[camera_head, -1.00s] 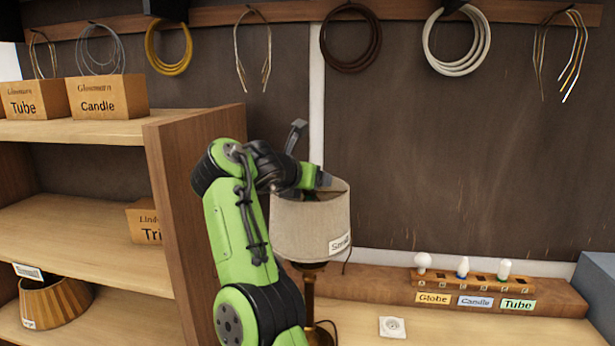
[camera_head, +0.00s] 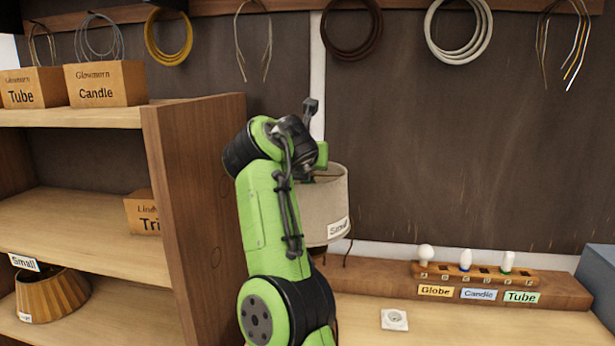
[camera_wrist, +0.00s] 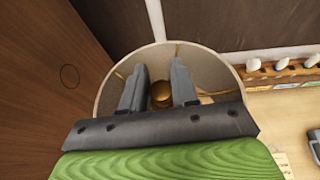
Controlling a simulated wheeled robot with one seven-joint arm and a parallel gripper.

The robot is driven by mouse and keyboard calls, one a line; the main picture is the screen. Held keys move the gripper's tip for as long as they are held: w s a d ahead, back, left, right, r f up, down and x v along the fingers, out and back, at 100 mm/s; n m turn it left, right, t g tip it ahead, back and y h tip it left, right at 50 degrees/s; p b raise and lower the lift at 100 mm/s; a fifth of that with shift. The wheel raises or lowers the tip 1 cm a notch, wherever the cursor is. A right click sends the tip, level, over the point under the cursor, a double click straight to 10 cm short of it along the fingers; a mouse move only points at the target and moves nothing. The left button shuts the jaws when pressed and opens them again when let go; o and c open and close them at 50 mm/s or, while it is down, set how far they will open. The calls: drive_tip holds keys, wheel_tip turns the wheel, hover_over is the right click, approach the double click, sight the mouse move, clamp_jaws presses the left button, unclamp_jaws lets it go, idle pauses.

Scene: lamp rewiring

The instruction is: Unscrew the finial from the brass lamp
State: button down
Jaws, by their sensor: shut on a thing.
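The brass lamp's cream shade (camera_head: 337,200), with a label that seems to read "Small", stands upright behind my arm in the head view; my arm hides its stem and base. In the wrist view I look down into the open top of the shade (camera_wrist: 106,98). The round brass finial (camera_wrist: 161,94) is at its middle. My gripper (camera_wrist: 160,76) reaches down inside the shade rim with one finger on each side of the finial, shut on it. In the head view the fingers are hidden by my wrist and the shade.
A wooden shelf (camera_head: 200,200) stands close to the left, with another shade (camera_head: 52,297) and boxes on it. A bulb rack (camera_head: 475,273) with labels is on the right. A wall socket plate (camera_head: 394,320) lies on the bench. Cords (camera_head: 460,30) hang along the back wall.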

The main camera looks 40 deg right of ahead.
drive_tip(key=n+t+y, duration=0.3)
drive_tip(key=shift+s+d+f+n+b, duration=0.15)
drive_tip(key=shift+s+n+b, duration=0.15)
drive_tip(key=shift+s+b, duration=0.1)
drive_tip(key=shift+w+n+t+y, duration=0.2)
drive_tip(key=shift+n+t+y, duration=0.1)
drive_tip(key=shift+n+y, duration=0.35)
drive_tip(key=shift+w+a, duration=0.2)
drive_tip(key=shift+a, duration=0.05)
drive_tip(key=n+y+p, duration=0.2)
drive_tip(key=y, duration=0.1)
drive_tip(key=shift+s+d+r+n+t, duration=0.15)
drive_tip(key=shift+r+n+t, duration=0.1)
drive_tip(key=shift+r+t, duration=0.15)
drive_tip(key=n+y+p, duration=0.3)
drive_tip(key=y+p, duration=0.1)
drive_tip(key=shift+d+r+n, duration=0.1)
drive_tip(key=shift+r+n, duration=0.05)
drive_tip(key=shift+n, duration=0.15)
drive_tip(key=shift+n+y+p, duration=0.5)
drive_tip(key=shift+y+p, duration=0.35)
drive_tip(key=shift+p, duration=0.05)
drive_tip(key=shift+w+a+n+y+p, duration=0.2)
drive_tip(key=shift+n+y+p, duration=0.1)
drive_tip(key=shift+n, duration=0.1)
drive_tip(key=shift+a+f, duration=0.1)
drive_tip(key=shift+f, duration=0.25)
drive_tip(key=c, duration=0.8)
unclamp_jaws()
drive_tip(key=shift+s, duration=0.1)
